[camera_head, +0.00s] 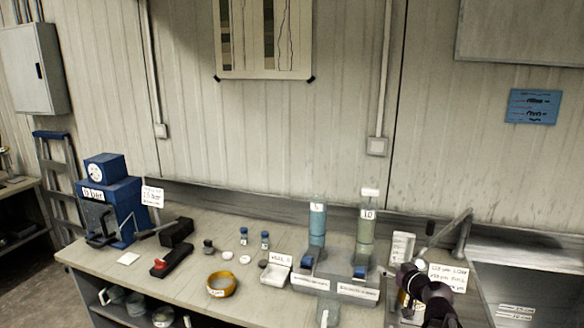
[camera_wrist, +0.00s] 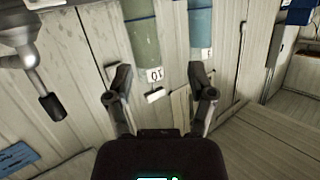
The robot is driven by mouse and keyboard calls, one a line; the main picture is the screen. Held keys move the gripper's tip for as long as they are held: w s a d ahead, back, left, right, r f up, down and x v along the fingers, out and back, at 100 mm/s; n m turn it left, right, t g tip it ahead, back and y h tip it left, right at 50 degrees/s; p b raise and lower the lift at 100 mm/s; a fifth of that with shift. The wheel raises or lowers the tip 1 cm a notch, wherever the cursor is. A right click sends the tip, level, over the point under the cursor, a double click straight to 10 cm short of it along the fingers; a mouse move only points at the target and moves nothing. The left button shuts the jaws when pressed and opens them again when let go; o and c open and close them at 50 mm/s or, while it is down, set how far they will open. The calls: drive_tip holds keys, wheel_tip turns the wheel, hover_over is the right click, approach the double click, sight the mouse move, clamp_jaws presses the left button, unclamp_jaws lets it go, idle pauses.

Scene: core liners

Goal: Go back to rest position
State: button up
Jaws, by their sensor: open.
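My gripper (camera_wrist: 161,84) shows in the wrist view with its two dark fingers apart and nothing between them. The wrist view looks tilted, with two upright tubes beyond the fingers, a green one marked 10 (camera_wrist: 142,35) and a blue one (camera_wrist: 201,25). In the head view my dark arm is at the lower right, in front of the bench; the fingertips are hard to make out there. The green tube (camera_head: 366,231) and the blue tube (camera_head: 317,222) stand in a grey holder (camera_head: 337,268) on the bench, left of my arm.
A sink (camera_head: 530,290) with a tap (camera_head: 462,232) is at the right. White label cards stand near my arm.

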drive_tip(key=s+a+f+g, duration=0.7)
drive_tip(key=a+f, duration=0.2)
drive_tip(key=a, duration=0.2)
drive_tip(key=s+f+m+g+h+b, duration=0.1)
drive_tip(key=s+f+g+h, duration=0.1)
drive_tip(key=s, duration=0.3)
drive_tip(key=s+a+f+m+g+h, duration=0.1)
drive_tip(key=s+f+g+h, duration=0.1)
drive_tip(key=s+f+g, duration=0.2)
drive_tip(key=shift+s+a+m+g+h+b, duration=0.15)
drive_tip(key=shift+s+m+g+h+b, duration=0.2)
drive_tip(key=shift+s, duration=0.5)
drive_tip(key=shift+c, duration=1)
